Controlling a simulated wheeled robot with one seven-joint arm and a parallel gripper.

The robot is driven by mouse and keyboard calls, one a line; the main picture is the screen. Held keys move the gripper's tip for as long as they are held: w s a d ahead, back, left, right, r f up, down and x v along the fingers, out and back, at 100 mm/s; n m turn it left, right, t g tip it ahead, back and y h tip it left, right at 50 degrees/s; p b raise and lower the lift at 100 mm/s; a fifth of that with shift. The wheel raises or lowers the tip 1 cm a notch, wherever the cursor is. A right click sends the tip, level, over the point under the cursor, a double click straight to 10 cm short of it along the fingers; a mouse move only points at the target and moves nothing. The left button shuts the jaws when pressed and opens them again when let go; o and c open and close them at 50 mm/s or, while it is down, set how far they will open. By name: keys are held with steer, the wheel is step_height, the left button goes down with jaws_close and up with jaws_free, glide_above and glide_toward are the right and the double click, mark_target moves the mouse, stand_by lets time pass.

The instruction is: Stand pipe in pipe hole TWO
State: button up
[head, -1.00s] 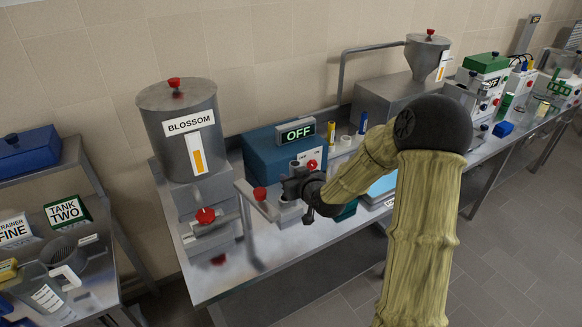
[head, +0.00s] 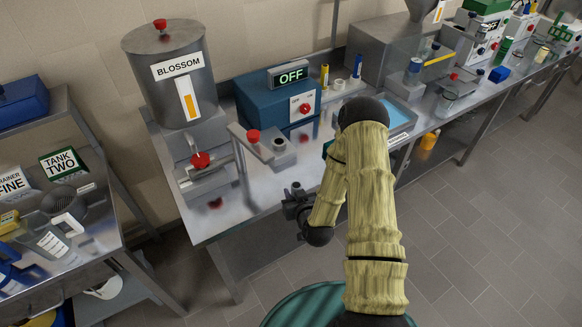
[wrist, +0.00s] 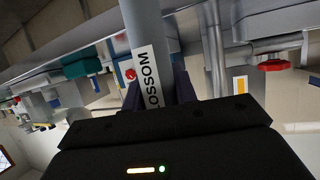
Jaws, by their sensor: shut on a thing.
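My gripper (head: 290,208) is off the front edge of the steel table in the head view. In the wrist view its dark fingers (wrist: 160,95) are shut on a grey pipe (wrist: 148,28) with a white label reading BLOSSOM. In the head view hardly any of the pipe shows past my gripper. A small metal block (head: 280,154) with a dark round opening stands on the table behind my gripper, apart from it. A sign reading TANK TWO (head: 63,163) stands on the left table. I cannot make out a pipe hole marked TWO.
A steel tank (head: 167,95) labelled BLOSSOM with red-handled valves (head: 200,160) stands left of a blue box (head: 262,108) showing OFF. The left table (head: 105,232) holds a strainer (head: 72,202) and other items. A floor gap lies between the tables. The floor at right is clear.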

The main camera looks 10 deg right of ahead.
steer(key=s+f+b, duration=0.3)
steer(key=f+b, duration=0.1)
steer(key=f, duration=0.5)
steer(key=s+f+h+b, duration=0.1)
steer(key=s+f+b, duration=0.2)
steer(key=f, duration=0.7)
steer(key=shift+m+b, duration=0.4)
steer(key=shift+b, duration=0.35)
steer(key=shift+s+r, duration=0.1)
steer(key=shift+s, duration=0.05)
steer(key=shift+d, duration=0.15)
